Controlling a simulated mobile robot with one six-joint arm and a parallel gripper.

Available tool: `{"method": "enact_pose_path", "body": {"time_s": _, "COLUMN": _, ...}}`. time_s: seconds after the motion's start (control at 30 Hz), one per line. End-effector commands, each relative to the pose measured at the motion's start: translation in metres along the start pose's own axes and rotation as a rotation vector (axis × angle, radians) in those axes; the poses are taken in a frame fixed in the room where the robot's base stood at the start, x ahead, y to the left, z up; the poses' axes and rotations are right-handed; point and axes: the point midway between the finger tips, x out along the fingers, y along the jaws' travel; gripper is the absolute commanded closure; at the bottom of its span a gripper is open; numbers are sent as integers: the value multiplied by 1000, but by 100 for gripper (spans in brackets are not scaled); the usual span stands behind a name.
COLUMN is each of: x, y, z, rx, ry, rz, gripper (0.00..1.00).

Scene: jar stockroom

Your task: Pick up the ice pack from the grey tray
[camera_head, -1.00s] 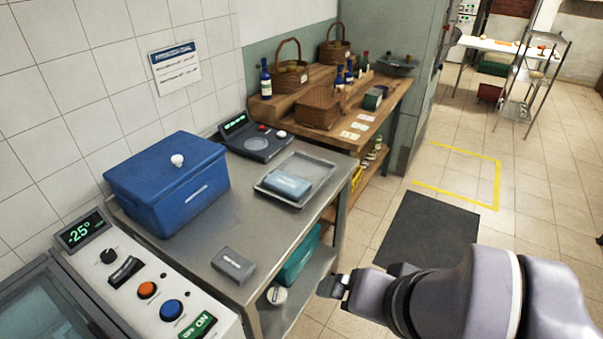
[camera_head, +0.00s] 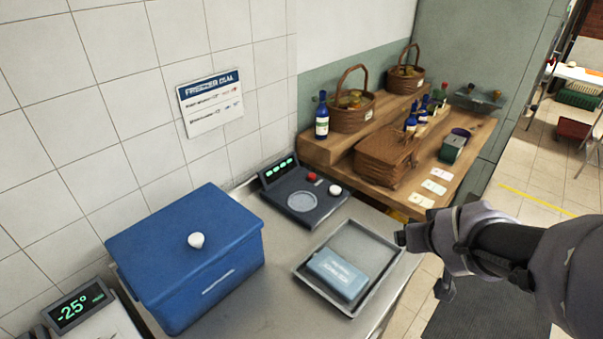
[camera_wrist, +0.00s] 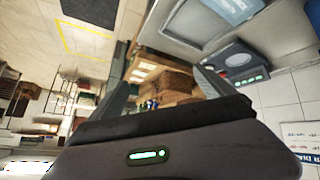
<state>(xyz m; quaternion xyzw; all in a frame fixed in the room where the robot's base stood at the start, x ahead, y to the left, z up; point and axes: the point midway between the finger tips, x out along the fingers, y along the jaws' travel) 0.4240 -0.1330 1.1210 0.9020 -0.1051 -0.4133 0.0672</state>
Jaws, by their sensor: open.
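The ice pack (camera_head: 338,274) is a light blue block with white print, lying in the front part of the grey tray (camera_head: 363,240). The shallow tray sits on the steel table at its right side. My gripper (camera_head: 422,262) is at the right, beside and above the tray's right edge, apart from the ice pack. In the wrist view my gripper (camera_wrist: 163,85) has its two fingers spread with nothing between them. The ice pack (camera_wrist: 228,8) and part of the tray (camera_wrist: 185,22) show at the top of that view.
A blue lidded box (camera_head: 190,265) stands left of the tray on the steel table. A dark scale (camera_head: 303,196) sits behind the tray. A wooden bench (camera_head: 465,165) with baskets and bottles stands beyond. The freezer display (camera_head: 75,308) is at the lower left.

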Motion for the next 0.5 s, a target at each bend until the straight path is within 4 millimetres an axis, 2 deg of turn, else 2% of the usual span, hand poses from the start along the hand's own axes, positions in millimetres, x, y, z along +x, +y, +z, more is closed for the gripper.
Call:
{"method": "enact_pose_path", "body": {"time_s": 0.03, "x": 24, "y": 10, "z": 0, "rx": -61, "ry": 5, "rz": -7, "gripper": 7}}
{"method": "enact_pose_path", "body": {"time_s": 0.17, "x": 84, "y": 16, "z": 6, "rx": -240, "ry": 81, "rz": -102, "gripper": 7}}
{"method": "enact_pose_path", "body": {"time_s": 0.2, "x": 102, "y": 12, "z": 14, "rx": -289, "ry": 110, "rz": -159, "gripper": 7}}
{"method": "enact_pose_path", "body": {"time_s": 0.27, "x": 125, "y": -1, "z": 33, "rx": -350, "ry": 163, "rz": -272, "gripper": 7}}
{"method": "enact_pose_path", "body": {"time_s": 0.3, "x": 135, "y": -13, "z": 49, "rx": -378, "ry": 205, "rz": -361, "gripper": 7}}
{"method": "enact_pose_path", "body": {"time_s": 0.37, "x": 141, "y": -34, "z": 73, "rx": -397, "ry": 276, "rz": -497, "gripper": 7}}
{"method": "enact_pose_path", "body": {"time_s": 0.5, "x": 127, "y": -73, "z": 113, "rx": -377, "ry": 430, "rz": -744, "gripper": 7}}
